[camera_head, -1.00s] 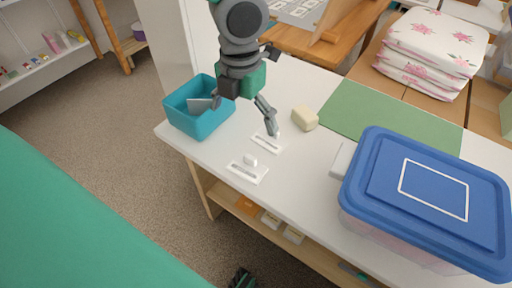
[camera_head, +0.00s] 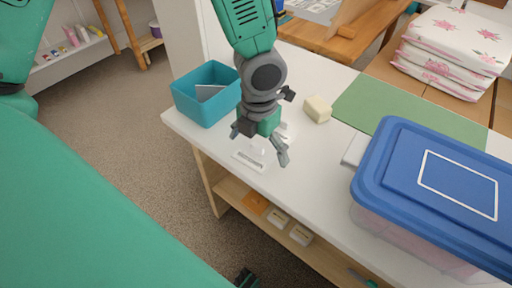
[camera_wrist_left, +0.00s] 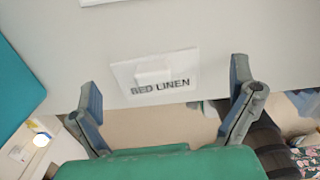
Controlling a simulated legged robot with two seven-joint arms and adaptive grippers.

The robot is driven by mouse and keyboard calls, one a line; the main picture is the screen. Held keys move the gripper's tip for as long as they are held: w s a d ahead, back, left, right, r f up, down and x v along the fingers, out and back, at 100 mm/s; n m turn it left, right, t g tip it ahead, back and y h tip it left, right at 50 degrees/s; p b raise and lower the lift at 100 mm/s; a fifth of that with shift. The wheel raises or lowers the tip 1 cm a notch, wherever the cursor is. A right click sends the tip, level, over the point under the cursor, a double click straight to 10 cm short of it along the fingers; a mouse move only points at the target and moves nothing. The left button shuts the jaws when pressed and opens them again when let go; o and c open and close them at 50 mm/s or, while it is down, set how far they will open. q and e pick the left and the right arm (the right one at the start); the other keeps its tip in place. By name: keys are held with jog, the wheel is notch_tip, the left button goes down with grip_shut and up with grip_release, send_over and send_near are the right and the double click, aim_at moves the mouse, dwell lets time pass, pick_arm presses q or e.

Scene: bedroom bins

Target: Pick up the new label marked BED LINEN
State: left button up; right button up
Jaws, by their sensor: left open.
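The BED LINEN label (camera_wrist_left: 138,85) is a white card with black print and a small white raised block (camera_wrist_left: 153,75) on it. It lies flat near the front edge of the white table, and in the head view the card (camera_head: 250,161) is partly covered by my gripper. My left gripper (camera_head: 260,145) is open and empty above it. In the left wrist view the card shows between and beyond the two spread fingers (camera_wrist_left: 168,108), apart from both. A second white card (camera_wrist_left: 96,1) is cut off at the top of that view.
A teal bin (camera_head: 200,108) stands left on the table (camera_head: 318,180), with a grey-white piece inside. A cream block (camera_head: 317,109) and green mat (camera_head: 400,110) lie behind. A blue-lidded box (camera_head: 440,185) fills the right. A shelf below holds small items. Folded floral linen (camera_head: 450,50) is at back right.

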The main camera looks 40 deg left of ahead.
pick_arm(q)
jog(key=shift+d+f, duration=0.1)
jog(key=shift+f, duration=0.35)
jog(key=shift+a, duration=0.4)
jog(key=shift+c, duration=0.5)
jog(key=shift+a+f, duration=0.1)
jog(key=shift+a, duration=0.15)
jog(key=c, duration=1)
jog(key=shift+s+d, duration=0.1)
jog(key=shift+d, duration=0.4)
jog(key=c, duration=0.4)
jog(key=shift+a, duration=0.15)
jog(key=shift+c, duration=0.7)
